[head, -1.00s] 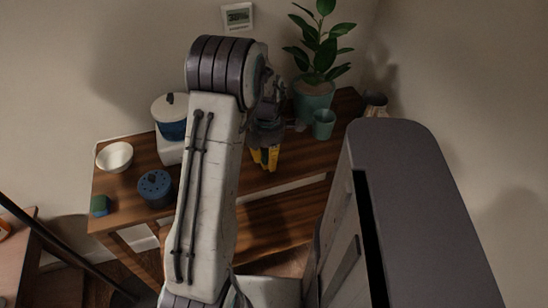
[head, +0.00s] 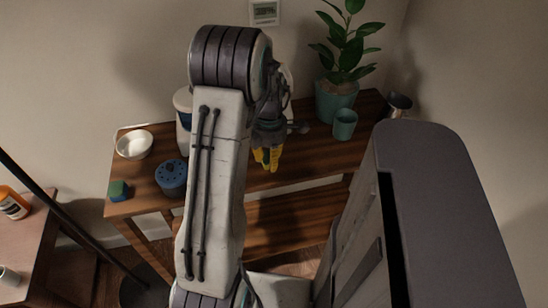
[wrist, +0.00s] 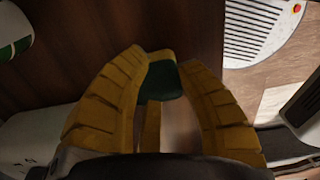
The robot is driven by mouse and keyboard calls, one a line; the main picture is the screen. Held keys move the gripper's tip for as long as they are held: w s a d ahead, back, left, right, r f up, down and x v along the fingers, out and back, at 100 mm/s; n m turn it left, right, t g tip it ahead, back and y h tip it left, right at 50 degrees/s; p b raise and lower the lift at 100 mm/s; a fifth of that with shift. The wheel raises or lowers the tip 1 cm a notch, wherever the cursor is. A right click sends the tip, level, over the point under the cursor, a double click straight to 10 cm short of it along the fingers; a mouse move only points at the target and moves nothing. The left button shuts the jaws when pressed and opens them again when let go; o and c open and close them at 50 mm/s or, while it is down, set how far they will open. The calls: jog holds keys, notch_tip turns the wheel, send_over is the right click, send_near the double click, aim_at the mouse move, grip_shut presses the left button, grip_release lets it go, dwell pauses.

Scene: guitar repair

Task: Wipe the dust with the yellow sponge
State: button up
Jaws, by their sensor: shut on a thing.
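My gripper (head: 267,160) has yellow fingers and hangs above the front part of the wooden side table (head: 225,194). In the wrist view, its fingers are shut on the yellow sponge (wrist: 161,80), which shows a dark green face and a narrow yellowish edge between the fingertips. In the head view I cannot tell the sponge from the yellow fingers. I cannot make out the dust in either view.
On the table, a white bowl (head: 134,146), a blue round pot (head: 171,177) and a green-and-blue block (head: 118,190) stand left. A potted plant (head: 336,101) and a teal cup (head: 345,124) stand right. Another table (head: 38,235) is at lower left. My arm hides the middle.

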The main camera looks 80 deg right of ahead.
jog(key=shift+r, duration=0.15)
jog(key=shift+r+p, duration=2.35)
jog(key=shift+r, duration=0.55)
jog(key=shift+r+p, duration=1.2)
jog(key=shift+r, duration=0.3)
jog(key=shift+s, duration=0.15)
